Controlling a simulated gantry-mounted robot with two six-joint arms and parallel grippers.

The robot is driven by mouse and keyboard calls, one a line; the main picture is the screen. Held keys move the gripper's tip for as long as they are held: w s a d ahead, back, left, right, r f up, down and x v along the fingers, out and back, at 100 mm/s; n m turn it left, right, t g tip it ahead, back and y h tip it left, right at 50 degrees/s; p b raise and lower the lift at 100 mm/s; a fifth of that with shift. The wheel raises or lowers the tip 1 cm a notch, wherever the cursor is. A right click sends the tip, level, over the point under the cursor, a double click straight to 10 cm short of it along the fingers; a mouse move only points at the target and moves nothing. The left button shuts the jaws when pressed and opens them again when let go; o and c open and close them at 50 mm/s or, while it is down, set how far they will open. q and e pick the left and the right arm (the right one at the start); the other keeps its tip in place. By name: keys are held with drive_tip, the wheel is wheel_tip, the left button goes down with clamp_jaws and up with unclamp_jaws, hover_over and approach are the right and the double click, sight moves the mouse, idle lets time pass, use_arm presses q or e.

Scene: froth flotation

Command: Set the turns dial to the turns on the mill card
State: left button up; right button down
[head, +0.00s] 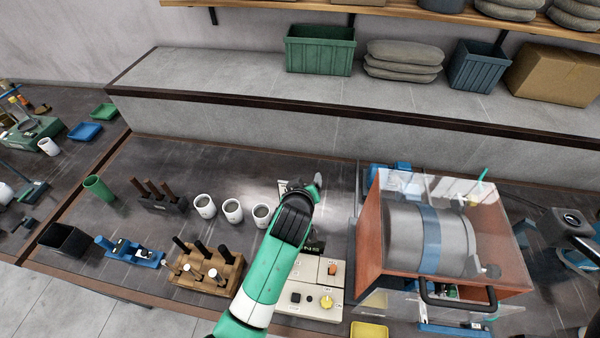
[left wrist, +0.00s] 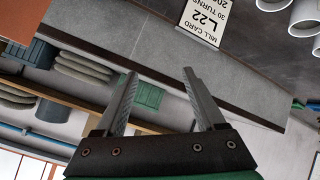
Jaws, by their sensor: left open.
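In the head view a white patch behind my gripper may be this card. My left gripper (left wrist: 160,70) is open and empty. In the head view my left gripper (head: 300,196) is above the table behind the panel, away from the dial. My right gripper is not seen.
The mill, a drum (head: 402,238) in an orange housing (head: 368,240), stands right of the panel. White cups (head: 232,211) and a wooden rack (head: 192,280) stand left of my arm. A yellow tray (head: 369,331) lies at the front. A grey ledge (head: 220,83) runs behind.

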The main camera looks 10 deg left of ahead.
use_arm(q)
wheel_tip(320, 180, up, 6)
drive_tip(key=w+a+t+b, duration=0.1)
drive_tip(key=t+b, duration=0.1)
drive_tip(key=shift+w+a+m+t+h+b, duration=0.3)
drive_tip(key=shift+a+b, duration=0.05)
drive_tip(key=shift+f, duration=0.15)
